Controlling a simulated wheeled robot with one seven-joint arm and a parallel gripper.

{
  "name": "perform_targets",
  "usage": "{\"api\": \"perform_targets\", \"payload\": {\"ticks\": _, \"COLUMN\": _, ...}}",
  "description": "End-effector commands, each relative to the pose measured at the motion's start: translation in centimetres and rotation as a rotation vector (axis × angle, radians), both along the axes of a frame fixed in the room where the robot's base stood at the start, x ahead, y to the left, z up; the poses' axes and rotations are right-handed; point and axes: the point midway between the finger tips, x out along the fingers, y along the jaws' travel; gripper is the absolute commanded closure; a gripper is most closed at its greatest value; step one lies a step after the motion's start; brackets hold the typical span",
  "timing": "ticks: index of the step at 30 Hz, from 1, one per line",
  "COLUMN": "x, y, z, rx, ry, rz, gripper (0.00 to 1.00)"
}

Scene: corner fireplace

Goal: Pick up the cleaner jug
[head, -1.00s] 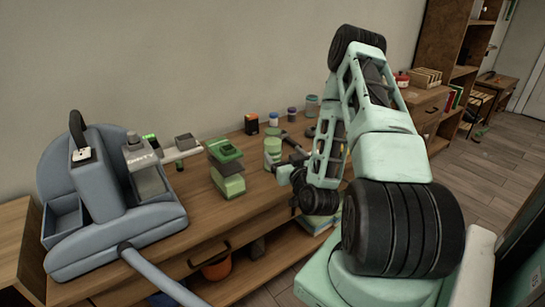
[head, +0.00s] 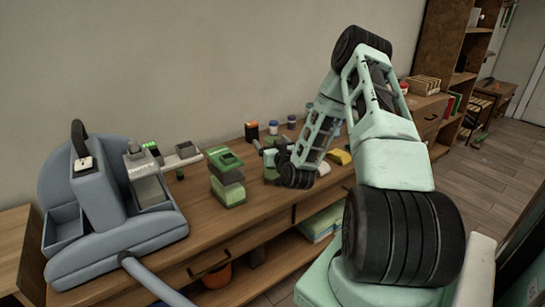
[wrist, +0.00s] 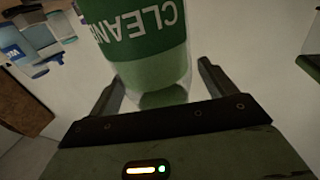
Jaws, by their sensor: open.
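The cleaner jug fills the top middle of the wrist view (wrist: 150,50). It is green with white letters reading "CLEAN", upside down in that picture. My gripper (wrist: 160,76) is open, with one finger on each side of the jug's lower part in that view. I cannot tell whether either finger touches it. In the head view my gripper (head: 262,150) is over the workbench, and a pale green part of what looks like the jug (head: 270,172) shows behind and below it. My wrist hides much of it.
A green-topped box (head: 228,178) stands close left of my gripper on the wooden bench (head: 200,225). A large blue-grey machine (head: 105,205) is farther left. Small jars (head: 273,127) and an orange-black item (head: 251,131) stand behind. A yellow object (head: 338,157) lies to the right.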

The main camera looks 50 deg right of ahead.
Motion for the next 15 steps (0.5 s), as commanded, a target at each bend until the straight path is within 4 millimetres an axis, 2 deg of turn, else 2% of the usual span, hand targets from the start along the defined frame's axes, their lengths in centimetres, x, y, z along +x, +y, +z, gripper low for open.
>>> {"api": "perform_targets", "payload": {"ticks": 3, "x": 0.86, "y": -0.47, "z": 0.02, "rx": 0.0, "ry": 0.0, "rz": -0.001, "gripper": 0.17}}
{"api": "perform_targets", "payload": {"ticks": 10, "x": 1.02, "y": -0.52, "z": -0.07, "rx": 0.0, "ry": 0.001, "rz": 0.0, "gripper": 0.17}}
{"api": "perform_targets", "payload": {"ticks": 11, "x": 1.01, "y": -0.51, "z": -0.07, "rx": 0.0, "ry": 0.001, "rz": 0.0, "gripper": 0.19}}
{"api": "perform_targets", "payload": {"ticks": 15, "x": 1.0, "y": -0.51, "z": -0.07, "rx": 0.0, "ry": 0.001, "rz": 0.0, "gripper": 0.58}}
